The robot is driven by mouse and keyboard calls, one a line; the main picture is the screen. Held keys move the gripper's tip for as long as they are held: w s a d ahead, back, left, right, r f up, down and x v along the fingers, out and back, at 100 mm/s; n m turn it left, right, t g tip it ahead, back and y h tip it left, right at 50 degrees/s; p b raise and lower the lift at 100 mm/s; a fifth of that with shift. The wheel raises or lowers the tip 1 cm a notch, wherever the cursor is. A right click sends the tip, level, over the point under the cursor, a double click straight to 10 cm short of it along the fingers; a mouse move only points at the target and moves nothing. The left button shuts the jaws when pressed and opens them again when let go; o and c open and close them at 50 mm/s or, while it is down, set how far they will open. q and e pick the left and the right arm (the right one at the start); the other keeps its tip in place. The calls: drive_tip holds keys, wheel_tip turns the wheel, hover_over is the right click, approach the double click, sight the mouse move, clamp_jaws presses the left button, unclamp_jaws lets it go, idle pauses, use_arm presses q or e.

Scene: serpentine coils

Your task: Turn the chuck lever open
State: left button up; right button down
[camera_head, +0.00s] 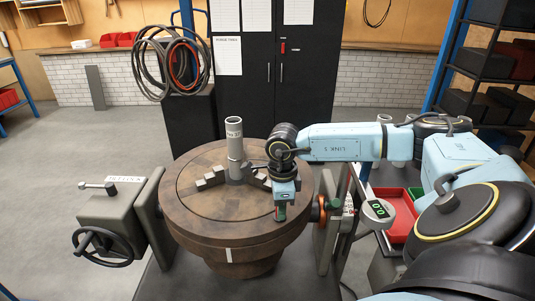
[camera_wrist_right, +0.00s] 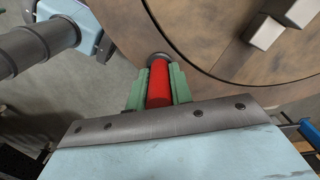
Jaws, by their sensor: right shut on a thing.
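The chuck is a large round brown turntable (camera_head: 215,208) with stepped grey jaws (camera_head: 211,178) and a grey upright tube (camera_head: 235,145) standing at its centre. My right gripper (camera_head: 281,213) is low at the turntable's right front edge. In the right wrist view its green fingers are shut on the red grip of the chuck lever (camera_wrist_right: 159,84), one finger on each side. A dark round end of the lever shows beyond the fingertips, beside the turntable's rim. In the head view the lever's grip is mostly hidden by the gripper. My left gripper is out of view.
A grey block with a black handwheel (camera_head: 102,246) stands left of the turntable. A black cabinet (camera_head: 280,80) and coiled hoses (camera_head: 172,62) stand behind. Open floor lies at left.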

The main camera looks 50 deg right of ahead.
drive_tip(key=shift+s+d, duration=0.15)
drive_tip(key=shift+d, duration=0.65)
drive_tip(key=shift+r, duration=0.1)
drive_tip(key=c, duration=1.3)
unclamp_jaws()
drive_tip(key=shift+o, duration=0.2)
drive_tip(key=shift+r, duration=0.1)
wheel_tip(320, 180, up, 13)
